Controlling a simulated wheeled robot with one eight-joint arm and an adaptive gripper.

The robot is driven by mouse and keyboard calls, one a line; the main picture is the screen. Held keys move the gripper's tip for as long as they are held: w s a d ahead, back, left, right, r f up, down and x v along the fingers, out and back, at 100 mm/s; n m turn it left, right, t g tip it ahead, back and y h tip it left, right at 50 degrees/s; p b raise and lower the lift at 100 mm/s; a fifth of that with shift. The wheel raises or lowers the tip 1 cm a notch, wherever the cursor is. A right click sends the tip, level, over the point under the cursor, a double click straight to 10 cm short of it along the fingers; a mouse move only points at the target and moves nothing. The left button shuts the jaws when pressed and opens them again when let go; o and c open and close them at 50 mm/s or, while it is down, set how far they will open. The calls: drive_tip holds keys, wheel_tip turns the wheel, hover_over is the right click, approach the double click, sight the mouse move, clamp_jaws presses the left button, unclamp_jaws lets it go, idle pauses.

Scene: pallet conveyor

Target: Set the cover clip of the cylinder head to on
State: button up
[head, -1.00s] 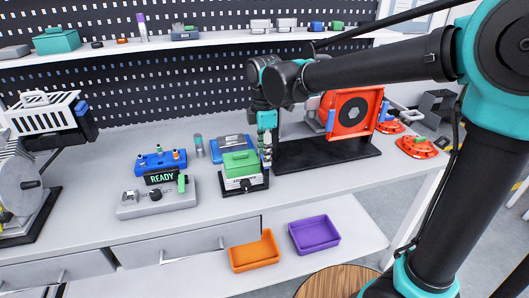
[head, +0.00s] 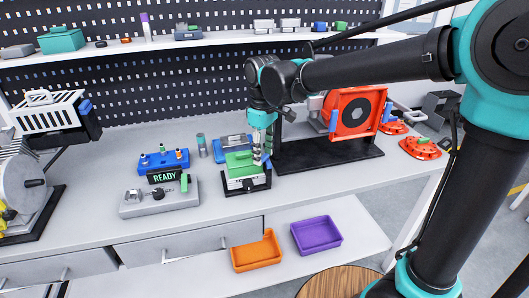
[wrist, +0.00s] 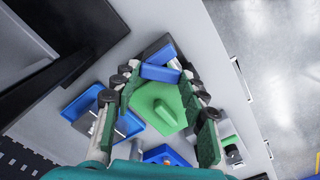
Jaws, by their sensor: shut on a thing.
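The cylinder head (head: 243,183) is a light block with a green cover (head: 240,160), on a dark base at the front of the bench. The green cover also shows in the wrist view (wrist: 160,108), below the fingertips. A blue cover clip (wrist: 160,73) lies at the cover's edge between my fingertips in the wrist view. My gripper (head: 262,150) is at the right side of the cylinder head, pointing down. It is shut on the blue clip, with a finger at each end. How the clip sits on the cover is partly hidden.
A READY display (head: 164,176) stands left on a grey unit with a green lever. A blue tray (head: 232,147) lies behind the cylinder head. An orange-red framed fixture (head: 352,112) stands right on a black plate. Orange (head: 257,253) and purple bins are below.

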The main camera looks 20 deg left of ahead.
drive_tip(key=m, duration=0.4)
drive_tip(key=shift+w+a+m, duration=0.15)
drive_tip(key=shift+a+m, duration=0.15)
drive_tip(key=shift+w+a+m, duration=0.1)
drive_tip(key=shift+m, duration=0.8)
drive_tip(key=shift+w+a+m, duration=0.1)
drive_tip(key=shift+m, duration=0.8)
drive_tip(key=o, duration=1.2)
drive_tip(key=shift+c, duration=0.2)
drive_tip(key=shift+r, duration=0.15)
wheel_tip(320, 180, up, 12)
